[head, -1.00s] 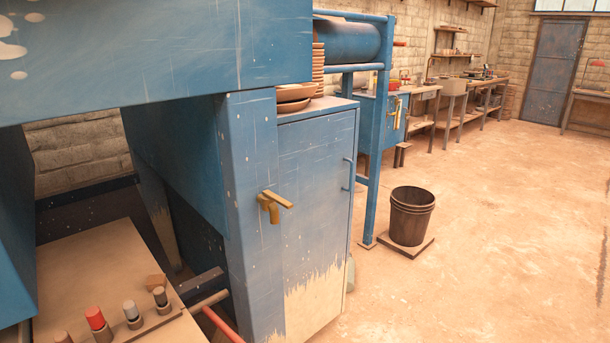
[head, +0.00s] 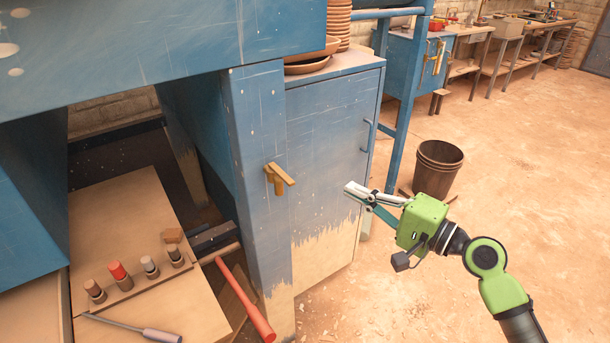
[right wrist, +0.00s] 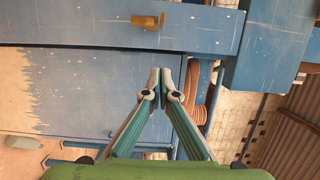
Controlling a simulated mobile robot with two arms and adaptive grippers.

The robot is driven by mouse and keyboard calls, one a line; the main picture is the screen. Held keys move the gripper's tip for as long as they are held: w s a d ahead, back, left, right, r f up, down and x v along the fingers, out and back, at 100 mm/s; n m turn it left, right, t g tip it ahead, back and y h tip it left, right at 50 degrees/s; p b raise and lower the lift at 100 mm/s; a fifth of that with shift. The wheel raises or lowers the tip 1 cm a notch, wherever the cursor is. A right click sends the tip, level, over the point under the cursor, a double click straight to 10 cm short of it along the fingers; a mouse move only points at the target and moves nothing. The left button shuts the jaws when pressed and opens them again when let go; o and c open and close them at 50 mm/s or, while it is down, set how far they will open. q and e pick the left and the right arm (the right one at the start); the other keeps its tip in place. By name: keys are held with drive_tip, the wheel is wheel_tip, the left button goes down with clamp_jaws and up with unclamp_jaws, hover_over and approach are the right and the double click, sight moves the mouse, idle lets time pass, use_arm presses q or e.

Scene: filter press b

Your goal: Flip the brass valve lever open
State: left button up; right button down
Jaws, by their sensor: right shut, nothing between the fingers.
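The brass valve lever (head: 279,178) sticks out from the front of a blue post (head: 258,130), near the middle of the head view. Its handle points to the right and slightly down. It also shows in the right wrist view (right wrist: 148,21), above and a little left of the fingertips. My right gripper (head: 347,187) is shut and empty, to the right of the lever and apart from it, in front of the blue cabinet. Its closed fingertips show in the right wrist view (right wrist: 160,74). My left gripper is not in view.
The blue cabinet (head: 328,135) stands right beside the post, with stacked brown dishes on top. A red-handled bar (head: 245,300) leans below the lever. A wooden bench (head: 130,215) with several small bottles is at left. A dark bucket (head: 437,168) stands on the open floor behind my gripper.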

sight(281, 174)
drive_tip(key=w+a+p, duration=0.4)
drive_tip(key=a, duration=0.6)
drive_tip(key=shift+w+a, duration=0.2)
drive_tip(key=shift+a, duration=0.2)
